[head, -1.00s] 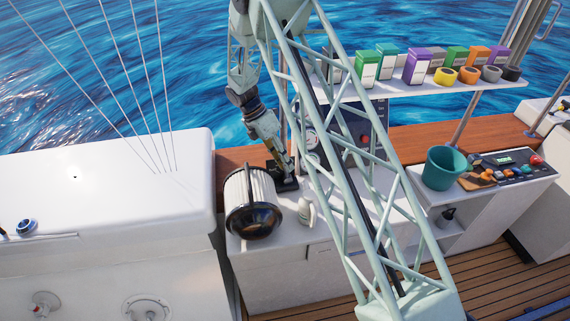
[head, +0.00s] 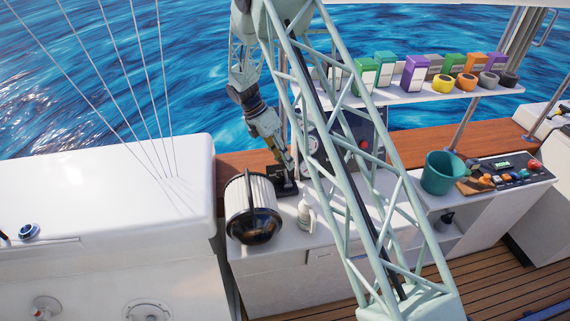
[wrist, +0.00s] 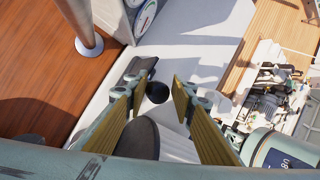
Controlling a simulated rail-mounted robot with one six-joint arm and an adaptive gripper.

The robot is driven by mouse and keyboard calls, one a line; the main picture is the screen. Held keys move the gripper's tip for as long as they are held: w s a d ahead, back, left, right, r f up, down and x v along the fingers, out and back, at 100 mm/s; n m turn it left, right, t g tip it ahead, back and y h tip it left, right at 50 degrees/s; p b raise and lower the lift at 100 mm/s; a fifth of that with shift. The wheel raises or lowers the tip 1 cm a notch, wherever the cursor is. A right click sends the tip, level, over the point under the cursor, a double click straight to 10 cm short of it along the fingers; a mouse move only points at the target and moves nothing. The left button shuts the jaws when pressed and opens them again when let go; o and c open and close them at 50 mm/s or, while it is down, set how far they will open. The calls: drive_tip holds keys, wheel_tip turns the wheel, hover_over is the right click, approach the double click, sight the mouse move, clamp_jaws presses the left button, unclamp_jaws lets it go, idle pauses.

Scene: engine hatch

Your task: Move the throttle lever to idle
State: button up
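The throttle lever's black base (head: 284,187) sits on the white counter, right behind the ribbed drum. In the wrist view the lever's round black knob (wrist: 157,93) shows between my two finger pads, with a dark base part (wrist: 136,68) beyond it. My gripper (head: 288,165) points down at the lever, and its yellow-brown fingers stand apart on either side of the knob. A gap shows between the knob and the right finger; contact on the left is unclear. The lever's shaft is mostly hidden, so its exact angle cannot be told.
A black-and-white ribbed drum (head: 252,207) and a small white bottle (head: 305,217) stand close to the lever. A gauge panel (head: 358,135) rises behind. A loaded shelf (head: 410,97) and a teal bucket (head: 441,172) are to the right. A metal post (wrist: 80,22) stands nearby.

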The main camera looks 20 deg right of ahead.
wheel_tip(320, 180, up, 12)
drive_tip(key=w+d+p, duration=0.2)
drive_tip(key=p, duration=0.4)
drive_tip(key=shift+w+r, duration=0.15)
drive_tip(key=shift+w, duration=0.1)
idle(1.7)
drive_tip(key=shift+d, duration=0.1)
idle(0.4)
drive_tip(key=shift+r, duration=0.1)
drive_tip(key=v, duration=0.7)
drive_tip(key=shift+a+r, duration=0.25)
drive_tip(key=shift+a, duration=0.15)
drive_tip(key=shift+w+a, duration=0.1)
idle(0.7)
